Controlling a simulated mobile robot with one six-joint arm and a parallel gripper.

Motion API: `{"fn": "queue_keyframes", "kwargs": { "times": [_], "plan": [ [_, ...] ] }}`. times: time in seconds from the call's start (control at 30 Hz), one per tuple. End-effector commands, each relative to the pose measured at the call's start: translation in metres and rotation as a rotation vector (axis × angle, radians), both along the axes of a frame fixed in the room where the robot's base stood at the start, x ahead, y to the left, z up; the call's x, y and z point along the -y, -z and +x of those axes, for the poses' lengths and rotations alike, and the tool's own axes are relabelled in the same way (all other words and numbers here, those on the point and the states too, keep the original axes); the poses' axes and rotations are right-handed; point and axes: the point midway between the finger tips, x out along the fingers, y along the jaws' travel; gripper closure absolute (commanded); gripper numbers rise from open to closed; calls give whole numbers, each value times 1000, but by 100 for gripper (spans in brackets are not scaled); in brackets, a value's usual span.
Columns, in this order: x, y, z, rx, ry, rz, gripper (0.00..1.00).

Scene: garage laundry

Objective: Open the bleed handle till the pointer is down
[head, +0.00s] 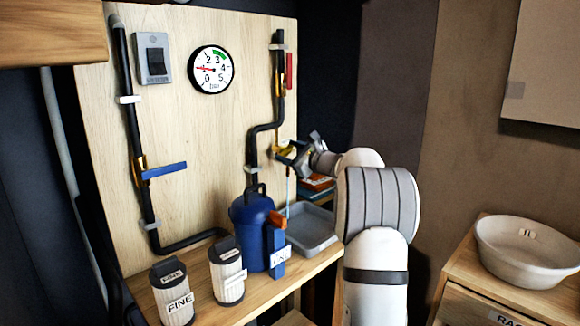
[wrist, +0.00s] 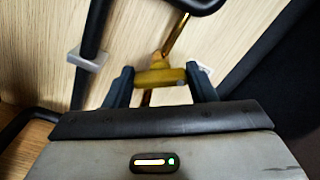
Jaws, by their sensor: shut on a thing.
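The bleed handle is a small yellow bar (wrist: 160,76) on a brass fitting in the wrist view. My gripper (wrist: 160,84) has one dark finger on each side of it and is shut on it. In the head view my gripper (head: 289,154) is at the brass fitting low on the right-hand pipe and hides most of the handle. A thin pale blue line (head: 289,192) runs down below it toward the grey tray (head: 325,246). The round gauge (head: 212,70) has a red pointer aimed left, around the 1. Its green band lies at the upper right, by the 3.
A blue-handled valve (head: 163,171) sits on the left pipe and a red handle (head: 289,71) high on the right pipe. A blue canister (head: 250,232) and two ribbed filters (head: 173,293) stand on the shelf. A white basin (head: 530,250) is at the right.

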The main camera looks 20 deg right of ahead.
Motion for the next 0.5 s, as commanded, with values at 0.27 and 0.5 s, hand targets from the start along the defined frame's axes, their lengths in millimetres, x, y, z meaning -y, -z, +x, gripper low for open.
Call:
{"fn": "queue_keyframes", "kwargs": {
  "times": [0.27, 0.5],
  "plan": [
    [-2, 5, 0, 68, -1, -187, 72],
    [-2, 3, 0, 101, -2, -280, 72]
  ]
}}
